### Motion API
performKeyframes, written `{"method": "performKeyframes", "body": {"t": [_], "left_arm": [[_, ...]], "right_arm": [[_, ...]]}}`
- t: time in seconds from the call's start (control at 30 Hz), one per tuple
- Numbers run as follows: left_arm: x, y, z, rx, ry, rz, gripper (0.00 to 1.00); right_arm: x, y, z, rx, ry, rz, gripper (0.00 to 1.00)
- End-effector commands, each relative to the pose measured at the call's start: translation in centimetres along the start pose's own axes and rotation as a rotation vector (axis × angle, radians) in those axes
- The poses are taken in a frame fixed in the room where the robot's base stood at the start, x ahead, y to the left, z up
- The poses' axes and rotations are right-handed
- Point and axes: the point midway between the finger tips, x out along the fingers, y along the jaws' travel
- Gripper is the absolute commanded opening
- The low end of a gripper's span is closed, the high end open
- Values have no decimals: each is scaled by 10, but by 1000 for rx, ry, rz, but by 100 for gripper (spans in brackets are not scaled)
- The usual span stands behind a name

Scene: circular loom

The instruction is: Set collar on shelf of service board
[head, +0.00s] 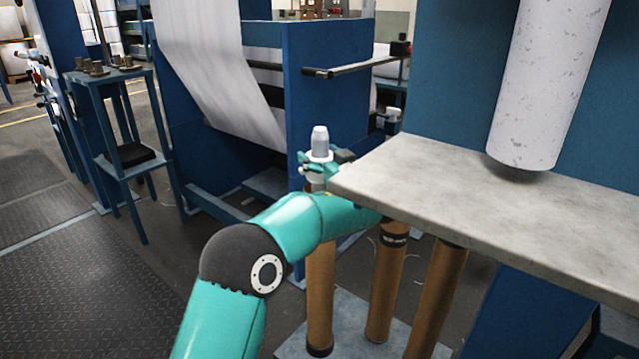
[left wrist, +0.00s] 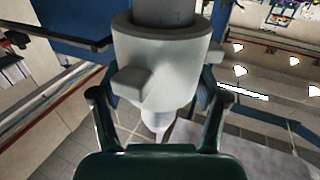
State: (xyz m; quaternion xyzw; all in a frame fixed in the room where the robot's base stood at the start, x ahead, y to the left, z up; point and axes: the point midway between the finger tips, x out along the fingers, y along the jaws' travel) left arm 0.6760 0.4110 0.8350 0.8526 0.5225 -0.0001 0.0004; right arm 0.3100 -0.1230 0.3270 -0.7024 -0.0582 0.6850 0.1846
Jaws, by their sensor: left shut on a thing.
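The collar is a pale grey ring with stubby lugs; it shows large in the left wrist view (left wrist: 160,75) and small in the head view (head: 318,158). My left gripper (head: 322,172) is shut on the collar, beside the near left corner of a grey slab (head: 480,190). Its fingers (left wrist: 160,107) flank the collar in the left wrist view. I cannot tell which surface is the service board's shelf. My right gripper is out of view.
Brown tubes (head: 386,280) stand under the slab, and a pale speckled roll (head: 545,85) hangs over it. A blue frame with white fabric (head: 215,70) stands behind. A blue stand (head: 120,160) is at left. The slab top is mostly clear.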

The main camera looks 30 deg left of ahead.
Motion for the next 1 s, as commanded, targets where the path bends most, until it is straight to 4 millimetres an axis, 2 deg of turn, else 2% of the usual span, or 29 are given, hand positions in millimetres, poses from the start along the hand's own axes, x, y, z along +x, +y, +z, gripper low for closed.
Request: {"method": "performKeyframes", "body": {"t": [0.1, 1.0], "left_arm": [[0, 0, -17, -4, 4, 0, 4], [0, 0, -116, -2, 3, 0, 5]], "right_arm": [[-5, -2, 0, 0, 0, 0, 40], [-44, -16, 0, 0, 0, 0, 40]]}}
